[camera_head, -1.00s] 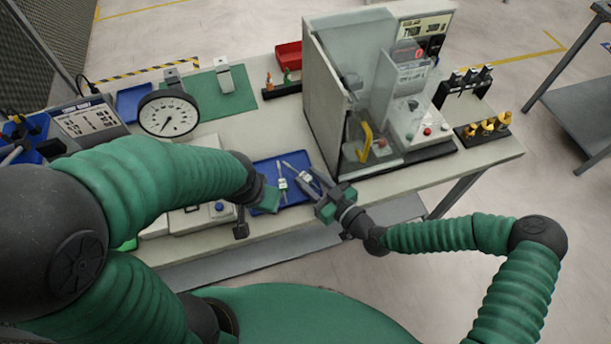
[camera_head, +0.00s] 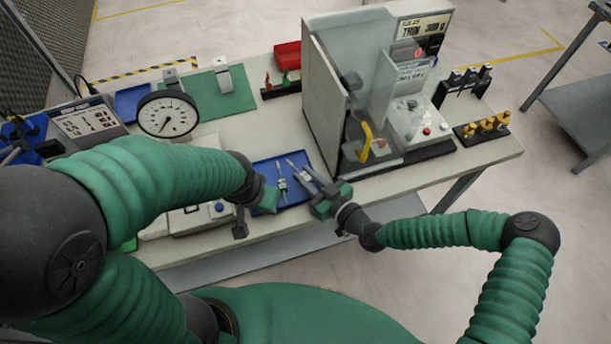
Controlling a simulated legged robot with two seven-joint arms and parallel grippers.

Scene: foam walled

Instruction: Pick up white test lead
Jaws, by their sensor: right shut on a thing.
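A blue tray (camera_head: 262,168) lies near the table's front edge. Two slim, pale test leads show at it: one (camera_head: 282,184) lies in the tray, and the other, the white test lead (camera_head: 292,165), slants toward my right gripper. My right gripper (camera_head: 308,178) reaches in from the right over the tray's right side. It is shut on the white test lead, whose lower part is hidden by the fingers. My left gripper (camera_head: 254,212) is at the tray's left front corner, beside the leads. Its jaws are too unclear to read.
A clear-walled test machine (camera_head: 330,95) stands close to the right of the tray. A round dial gauge (camera_head: 168,115), a green mat (camera_head: 205,97) and a red bin (camera_head: 288,55) are on the left and back. Yellow-topped parts (camera_head: 487,126) sit at the right.

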